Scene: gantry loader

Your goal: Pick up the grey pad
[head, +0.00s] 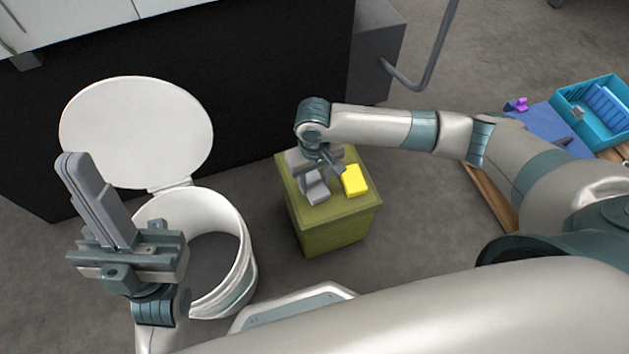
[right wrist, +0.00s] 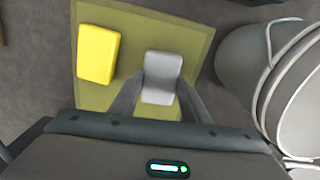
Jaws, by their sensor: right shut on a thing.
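The grey pad (right wrist: 162,78) is a small rounded block. In the right wrist view it sits between the two fingers of my right gripper (right wrist: 158,88), which is shut on it. In the head view the pad (head: 316,190) shows just below my right gripper (head: 324,172), over the olive-green box (head: 338,232). I cannot tell whether it touches the box top. A yellow block (head: 354,180) lies on the box top right beside it, and also shows in the right wrist view (right wrist: 98,54). My left gripper (head: 74,162) is shut and empty, fingers pointing up, at the left.
A white round bin (head: 240,270) with its lid (head: 138,130) raised stands left of the box. A black cabinet front (head: 260,70) is behind. A teal crate (head: 562,92) and a purple object (head: 520,104) are at the far right. Grey floor lies between bin and box.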

